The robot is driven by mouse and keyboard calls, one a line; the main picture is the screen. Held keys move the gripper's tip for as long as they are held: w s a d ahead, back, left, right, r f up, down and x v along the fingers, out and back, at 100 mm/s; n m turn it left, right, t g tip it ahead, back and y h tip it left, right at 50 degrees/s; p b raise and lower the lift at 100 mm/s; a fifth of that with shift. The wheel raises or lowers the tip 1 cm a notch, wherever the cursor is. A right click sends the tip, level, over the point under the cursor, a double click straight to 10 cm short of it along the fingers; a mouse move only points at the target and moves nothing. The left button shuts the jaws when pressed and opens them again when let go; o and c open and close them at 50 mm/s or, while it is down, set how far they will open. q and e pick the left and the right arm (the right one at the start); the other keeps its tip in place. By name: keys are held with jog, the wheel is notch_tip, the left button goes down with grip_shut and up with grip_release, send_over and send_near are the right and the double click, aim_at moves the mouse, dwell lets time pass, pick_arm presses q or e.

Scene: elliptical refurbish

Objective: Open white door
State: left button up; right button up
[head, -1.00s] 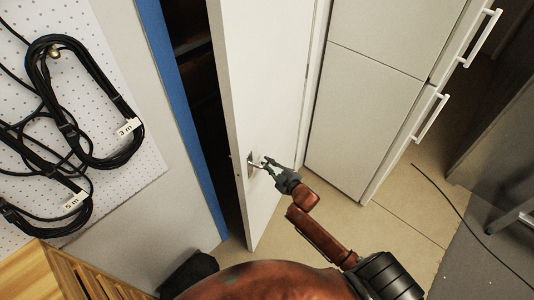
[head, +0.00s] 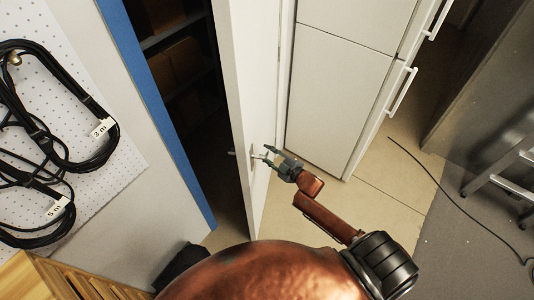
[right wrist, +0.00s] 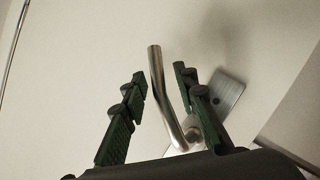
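The white door (head: 256,70) stands ajar, with a dark gap between its free edge and the blue frame (head: 160,90). Its metal handle (head: 257,155) is a bent lever on a square plate. In the right wrist view, the handle (right wrist: 157,85) runs between the two green fingers of my right gripper (right wrist: 158,92). Gaps show on both sides of the lever, so the fingers are apart and not clamped on it. In the head view, my right gripper (head: 274,158) is at the handle. My left gripper is not in view.
Shelves with boxes (head: 180,60) show in the dark space behind the door. A white fridge (head: 335,90) stands right of the door. Black cables (head: 50,130) hang on a pegboard at left. A loose cable (head: 445,180) and a metal ladder-like frame (head: 500,180) are at right.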

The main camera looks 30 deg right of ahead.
jog(key=shift+s+d, duration=0.1)
jog(key=shift+s, duration=0.05)
jog(key=v, duration=1.1)
jog(key=shift+s, duration=0.3)
jog(key=shift+c, duration=0.6)
